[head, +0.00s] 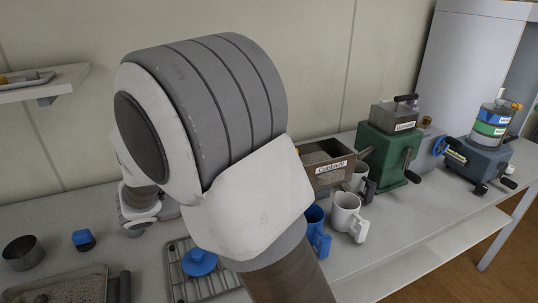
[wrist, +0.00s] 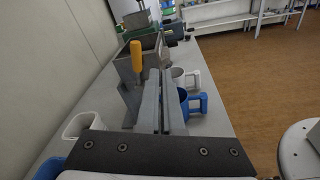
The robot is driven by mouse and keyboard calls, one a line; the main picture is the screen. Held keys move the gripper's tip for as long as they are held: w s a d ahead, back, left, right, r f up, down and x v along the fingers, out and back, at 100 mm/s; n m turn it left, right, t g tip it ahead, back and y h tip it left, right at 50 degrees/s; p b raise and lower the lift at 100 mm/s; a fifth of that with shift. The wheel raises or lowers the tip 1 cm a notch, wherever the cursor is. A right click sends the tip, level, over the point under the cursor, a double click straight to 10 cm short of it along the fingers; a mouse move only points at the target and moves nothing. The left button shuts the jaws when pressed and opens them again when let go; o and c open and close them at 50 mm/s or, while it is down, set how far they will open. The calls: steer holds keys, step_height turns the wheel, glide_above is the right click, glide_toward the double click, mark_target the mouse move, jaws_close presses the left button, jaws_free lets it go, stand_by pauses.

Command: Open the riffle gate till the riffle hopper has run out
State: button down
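The riffle hopper (head: 326,172) is an open brown-grey box with a white label, holding grainy soil, just right of my arm in the head view. My arm hides its left part. In the wrist view, a grey box (wrist: 127,68) that seems to be this hopper stands ahead. An upright orange-yellow handle (wrist: 137,56) shows at it, probably the riffle gate's. My gripper (wrist: 161,65) has its two grey fingers close together, with nothing visible between them. The handle lies left of the fingers, apart from them in the picture. My gripper is hidden in the head view.
A blue mug (head: 317,232) and a white mug (head: 345,214) stand before the hopper; they show right of my fingers in the wrist view. A green machine (head: 392,155) and a machine with stacked sieves (head: 478,158) stand farther right. A soil tray (head: 62,288) lies at left.

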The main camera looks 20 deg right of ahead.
steer(key=s+d+f+m+g+y, duration=0.1)
steer(key=s+d+m+g+y, duration=0.1)
steer(key=s+m+y, duration=0.15)
steer(key=s+d+m+g+y, duration=0.1)
steer(key=s+d+m+y, duration=0.15)
steer(key=s, duration=0.25)
steer(key=s+a+m+t+y, duration=0.2)
steer(key=s+a+m+y, duration=0.2)
steer(key=s+m+y, duration=0.3)
steer(key=w+r+m+t+y+p, duration=0.2)
steer(key=w+r+y+p, duration=0.1)
steer(key=w+r+p, duration=0.85)
steer(key=w+d+r+n+g+p, duration=0.1)
steer(key=w+d+r+g+p, duration=0.2)
steer(key=w, duration=0.5)
steer(key=w+d+p, duration=0.5)
steer(key=w, duration=0.2)
steer(key=shift+n, duration=0.4)
steer(key=shift+s+d+f+p, duration=0.35)
steer(key=shift+s+f, duration=0.1)
steer(key=shift+f, duration=1.45)
steer(key=shift+s+d+f+p, duration=0.35)
steer(key=shift+s+f, duration=0.1)
steer(key=shift+f, duration=1.4)
steer(key=shift+s+d+f+p, duration=0.25)
steer(key=shift+s+f+p, duration=0.15)
steer(key=shift+f, duration=1.5)
